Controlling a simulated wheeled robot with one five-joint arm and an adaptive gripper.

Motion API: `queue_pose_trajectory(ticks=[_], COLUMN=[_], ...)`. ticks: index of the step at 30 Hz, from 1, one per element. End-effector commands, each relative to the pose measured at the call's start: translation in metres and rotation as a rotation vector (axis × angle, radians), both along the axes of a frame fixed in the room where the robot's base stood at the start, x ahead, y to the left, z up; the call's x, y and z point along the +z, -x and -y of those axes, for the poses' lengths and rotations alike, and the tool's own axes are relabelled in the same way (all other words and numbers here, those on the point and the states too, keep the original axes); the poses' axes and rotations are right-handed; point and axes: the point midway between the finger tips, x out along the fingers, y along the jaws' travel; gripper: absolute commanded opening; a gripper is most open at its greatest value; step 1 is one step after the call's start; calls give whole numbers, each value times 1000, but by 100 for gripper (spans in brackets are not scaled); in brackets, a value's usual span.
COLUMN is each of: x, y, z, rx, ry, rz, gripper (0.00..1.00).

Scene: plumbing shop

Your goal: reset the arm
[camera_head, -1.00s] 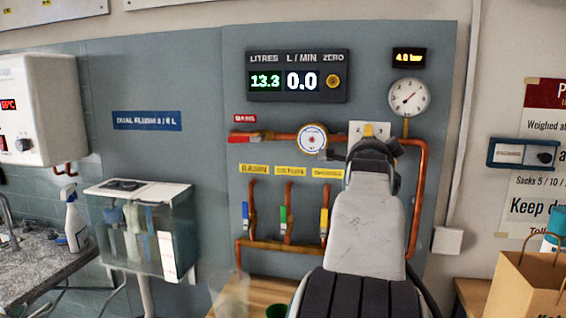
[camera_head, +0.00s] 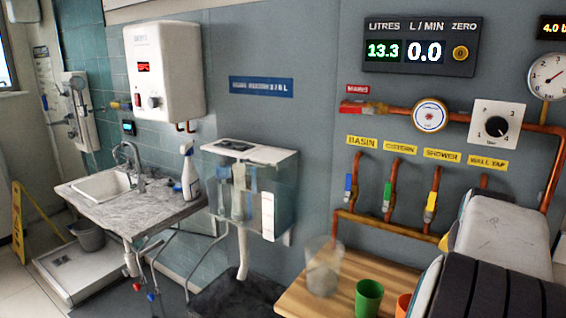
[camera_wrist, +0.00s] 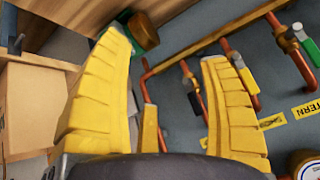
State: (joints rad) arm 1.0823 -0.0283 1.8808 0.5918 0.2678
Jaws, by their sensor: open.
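My gripper (camera_wrist: 172,75) shows in the wrist view with its yellow fingers spread apart and nothing between them. Behind the fingers are copper pipes with valves on the grey panel, and a green cup (camera_wrist: 142,32) by the wooden bench at the upper left.
The wooden bench (camera_head: 335,296) holds a clear cup (camera_head: 323,270), a green cup (camera_head: 368,299) and an orange cup (camera_head: 403,305). Valves hang below the mains pipe. Left are a glass cistern (camera_head: 250,190), a sink (camera_head: 102,186) and a white heater (camera_head: 165,70).

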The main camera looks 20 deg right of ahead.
Motion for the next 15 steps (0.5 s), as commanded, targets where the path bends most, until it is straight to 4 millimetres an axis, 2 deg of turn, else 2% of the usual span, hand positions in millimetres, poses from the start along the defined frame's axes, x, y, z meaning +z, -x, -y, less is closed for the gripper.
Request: queue_pose_trajectory(ticks=[1,3,5,6,8,9,12,15], x=[-21,-45,-61,-69,-79,-84,-92,-92], y=[8,15,19,22,26,29,36,39], z=[-26,-66,-103,-128,-168,-194,-249,-286], rx=[64,175,274,341,438,501,641,777], ry=[-58,-138,-199,-235,-282,-308,-333,-306], rz=[-76,-176,-247,-288,-342,-373,-428,-453], gripper=[71,71,71,71,71,71,71,71])
